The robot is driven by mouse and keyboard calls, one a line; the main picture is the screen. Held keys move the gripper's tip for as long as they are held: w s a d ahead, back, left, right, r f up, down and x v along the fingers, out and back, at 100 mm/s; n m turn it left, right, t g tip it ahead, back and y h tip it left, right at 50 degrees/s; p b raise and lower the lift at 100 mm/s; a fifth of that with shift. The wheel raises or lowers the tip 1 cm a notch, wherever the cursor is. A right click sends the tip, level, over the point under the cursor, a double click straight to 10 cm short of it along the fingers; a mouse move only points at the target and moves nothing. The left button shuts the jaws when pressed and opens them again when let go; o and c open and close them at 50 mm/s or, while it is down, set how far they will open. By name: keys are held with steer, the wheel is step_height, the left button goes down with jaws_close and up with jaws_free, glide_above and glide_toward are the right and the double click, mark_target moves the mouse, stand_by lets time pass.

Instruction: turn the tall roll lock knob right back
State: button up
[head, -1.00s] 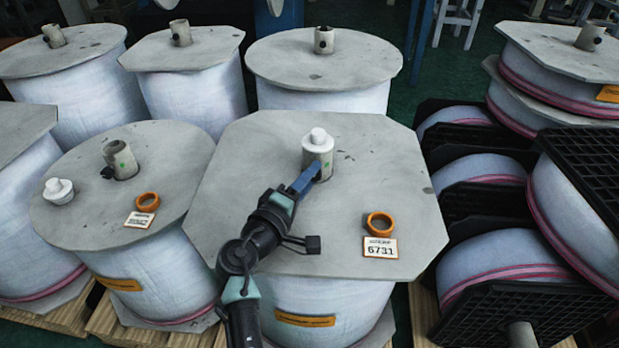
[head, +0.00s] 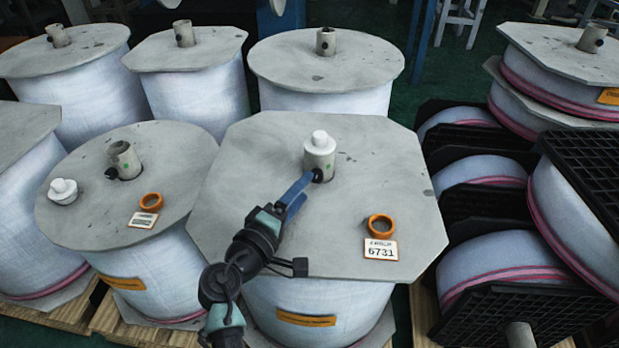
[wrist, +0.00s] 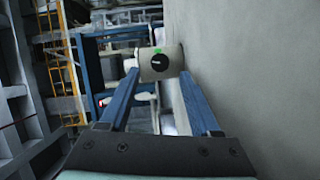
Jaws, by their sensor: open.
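The front centre roll has a grey eight-sided top board (head: 250,150). Its upright grey core (head: 320,160) wears a white cap (head: 319,141). A small black lock knob (head: 318,175) sits on the core's near side, just above the board. In the wrist view the knob (wrist: 156,62) is a round black face with a short, pale, roughly level mark, under a green dot. My gripper (head: 306,184) is open, its blue fingers pointing at the knob from the near left. In the wrist view the fingers (wrist: 159,76) stand on either side of the core, with nothing held between them.
An orange ring (head: 381,227) and a white 6731 tag (head: 381,250) lie on the board at right. The left round-topped roll (head: 180,165) carries a loose white cap (head: 63,190) and another orange ring (head: 151,202). Black-ended rolls (head: 480,235) are stacked at right.

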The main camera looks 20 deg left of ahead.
steer(key=s, duration=0.5)
steer(key=s+a+p, duration=0.1)
steer(key=s, duration=0.2)
steer(key=shift+s+r, duration=0.2)
steer(key=shift+r, duration=0.15)
